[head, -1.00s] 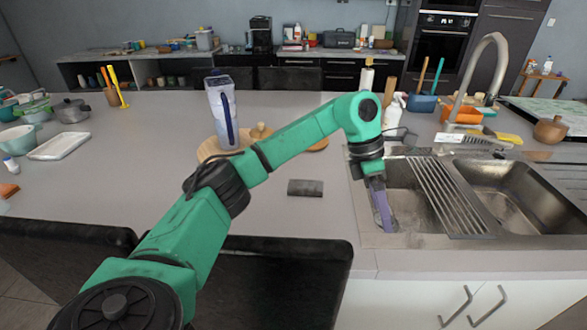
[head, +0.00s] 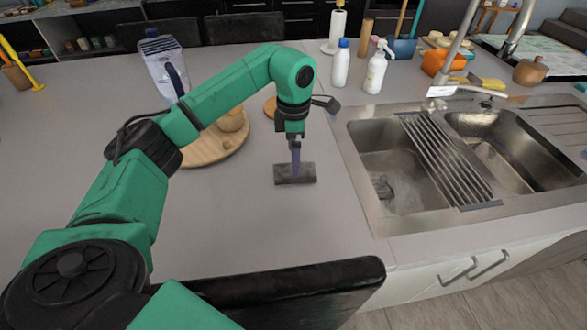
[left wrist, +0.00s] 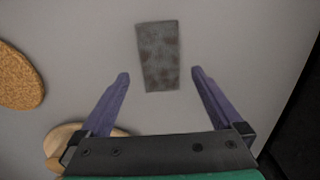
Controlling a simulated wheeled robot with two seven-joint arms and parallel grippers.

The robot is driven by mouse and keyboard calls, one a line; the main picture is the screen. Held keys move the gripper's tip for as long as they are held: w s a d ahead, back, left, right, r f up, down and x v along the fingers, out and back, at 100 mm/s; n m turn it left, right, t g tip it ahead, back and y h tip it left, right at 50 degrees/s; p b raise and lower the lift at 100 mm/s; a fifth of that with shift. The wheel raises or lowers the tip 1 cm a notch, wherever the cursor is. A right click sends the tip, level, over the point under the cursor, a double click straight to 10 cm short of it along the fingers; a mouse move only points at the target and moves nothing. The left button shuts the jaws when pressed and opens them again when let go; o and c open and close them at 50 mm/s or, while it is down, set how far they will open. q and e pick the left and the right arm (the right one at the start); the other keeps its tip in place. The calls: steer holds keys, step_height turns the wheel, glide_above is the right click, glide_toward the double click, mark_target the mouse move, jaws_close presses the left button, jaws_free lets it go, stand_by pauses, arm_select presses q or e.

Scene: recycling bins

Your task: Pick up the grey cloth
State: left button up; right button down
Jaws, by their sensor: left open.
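The grey cloth (head: 309,173) is a flat dark grey rectangle lying on the counter, left of the sink. In the left wrist view the cloth (left wrist: 158,40) shows brownish stains, with its near end between the fingertips. My left gripper (head: 296,156) points down at the cloth from above and hides part of it in the head view. In the left wrist view its two purple fingers (left wrist: 160,75) are spread apart with nothing held. I cannot tell the exact height of the fingertips over the cloth. My right gripper is not in view.
The two-basin sink (head: 385,222) with a drying rack (head: 446,160) is to the right. Bottles (head: 375,73) stand behind it. A black chair back (head: 300,280) is in front.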

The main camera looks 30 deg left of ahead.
arm_select(q)
steer(key=f+p, duration=0.1)
steer(key=f, duration=0.3)
steer(key=shift+d+f, duration=0.1)
steer(key=shift+d, duration=0.1)
steer(key=shift+f, duration=0.2)
steer(key=shift+a, duration=0.1)
steer(key=c, duration=1.3)
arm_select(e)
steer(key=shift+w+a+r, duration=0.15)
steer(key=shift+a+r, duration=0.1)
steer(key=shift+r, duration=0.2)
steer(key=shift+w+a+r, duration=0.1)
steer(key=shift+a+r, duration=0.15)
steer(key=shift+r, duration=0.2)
